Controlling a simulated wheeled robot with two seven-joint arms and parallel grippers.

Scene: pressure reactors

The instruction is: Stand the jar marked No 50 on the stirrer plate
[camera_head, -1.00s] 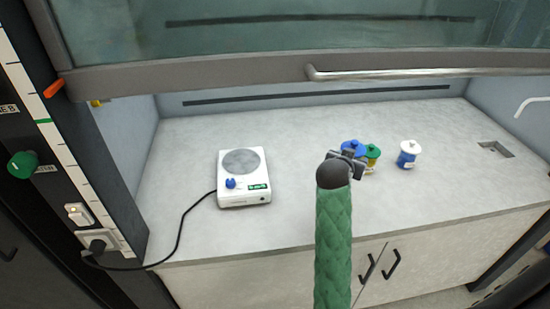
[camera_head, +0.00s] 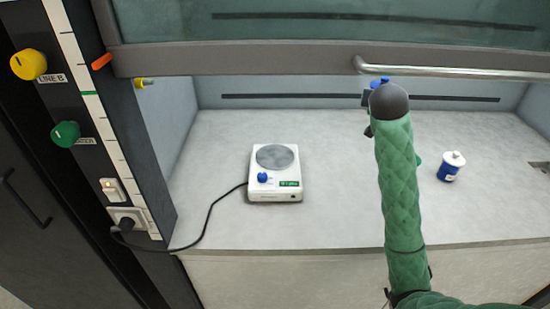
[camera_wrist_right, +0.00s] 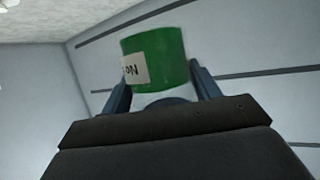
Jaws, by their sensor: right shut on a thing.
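My right gripper (camera_head: 374,95) is shut on a jar and holds it up above the worktop. The jar's blue lid (camera_head: 380,82) shows past the wrist in the head view. In the right wrist view the jar (camera_wrist_right: 158,60) has a green body between the two fingers, with a pale label starting "No"; the number is not readable. The stirrer plate (camera_head: 275,157) is a round grey top on a white unit, left of the arm, with nothing on it. My left gripper is not in view.
A white-lidded jar with a blue band (camera_head: 450,167) stands right of my arm. A green-lidded jar (camera_head: 418,160) is mostly hidden behind the arm. The raised sash with its handle (camera_head: 440,70) crosses above. A black cable (camera_head: 203,220) runs from the stirrer leftward to a socket.

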